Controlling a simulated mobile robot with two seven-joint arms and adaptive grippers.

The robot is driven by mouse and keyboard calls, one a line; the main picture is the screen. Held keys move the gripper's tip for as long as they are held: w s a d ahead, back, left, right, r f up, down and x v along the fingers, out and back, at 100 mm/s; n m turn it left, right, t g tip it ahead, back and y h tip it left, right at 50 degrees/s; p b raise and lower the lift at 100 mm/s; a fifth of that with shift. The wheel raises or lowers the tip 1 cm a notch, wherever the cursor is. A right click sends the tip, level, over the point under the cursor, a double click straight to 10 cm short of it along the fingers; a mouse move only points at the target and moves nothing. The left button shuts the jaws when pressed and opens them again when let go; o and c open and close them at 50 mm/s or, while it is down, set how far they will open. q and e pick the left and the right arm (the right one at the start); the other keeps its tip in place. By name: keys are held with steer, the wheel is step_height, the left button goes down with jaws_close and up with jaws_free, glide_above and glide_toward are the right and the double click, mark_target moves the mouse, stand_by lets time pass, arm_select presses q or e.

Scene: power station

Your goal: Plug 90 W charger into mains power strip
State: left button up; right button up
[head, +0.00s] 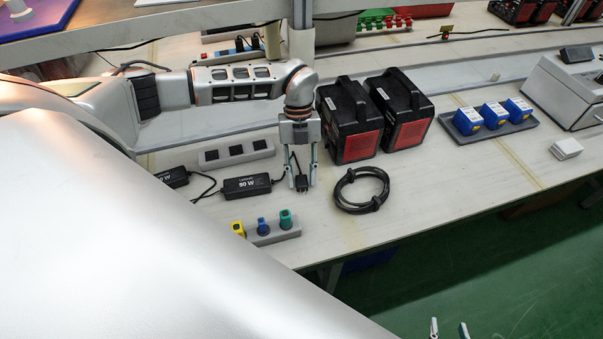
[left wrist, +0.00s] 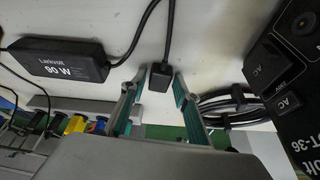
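The black charger (head: 248,186) lies on the bench; its label reads 90 W in the left wrist view (left wrist: 58,60). Its cable runs to a black plug (head: 301,183). My left gripper (head: 302,184) points down with its fingers on either side of the plug. In the left wrist view the plug (left wrist: 158,79) sits between the fingertips with a gap on both sides. A grey power strip (head: 221,161) with three dark sockets lies behind the charger, its sockets free. My right gripper (head: 449,329) shows only its two separated fingertips at the bottom edge, empty.
A second charger (head: 173,177) is partly hidden by my body. A grey strip (head: 284,235) with yellow, blue and green plugs lies in front. A coiled black cable (head: 361,190) lies right of my left gripper. Two black-and-red power stations (head: 357,145) stand behind it.

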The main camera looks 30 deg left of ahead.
mark_target(302, 183)
arm_select(q)
jaws_close()
steer(key=shift+r, duration=0.15)
steer(key=shift+r+p, duration=0.4)
steer(key=shift+p, duration=0.05)
steer(key=shift+r+p, duration=1)
steer(key=shift+r, duration=0.1)
steer(key=shift+r+p, duration=0.85)
steer(key=shift+r, duration=0.5)
